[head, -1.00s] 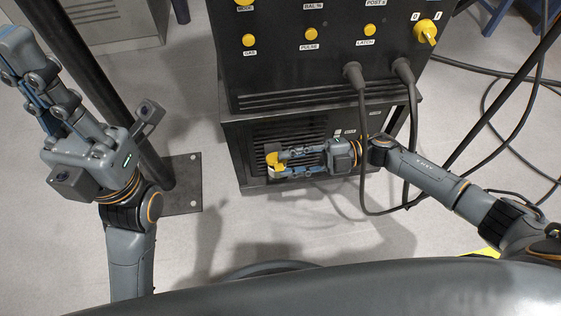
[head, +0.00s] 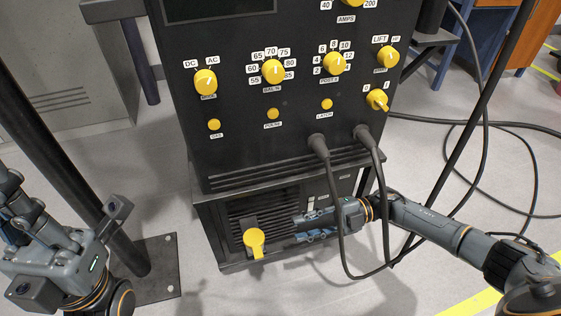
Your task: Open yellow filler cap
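The yellow filler cap (head: 254,240) sits low on the front of the black machine, in front of the slatted grille. It looks like a round disc with a tab pointing down. My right gripper (head: 297,229) is to the right of the cap, pointing left at it. Its two fingers are apart with nothing between them, and a gap separates them from the cap. My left gripper (head: 8,205) is at the left edge, far from the machine. Its fingertips are cut off by the frame.
The machine's panel (head: 240,130) carries several yellow knobs above. Two black cables (head: 335,215) hang from it and loop close to my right wrist. A dark post (head: 75,170) with a floor plate (head: 160,265) stands between my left arm and the machine.

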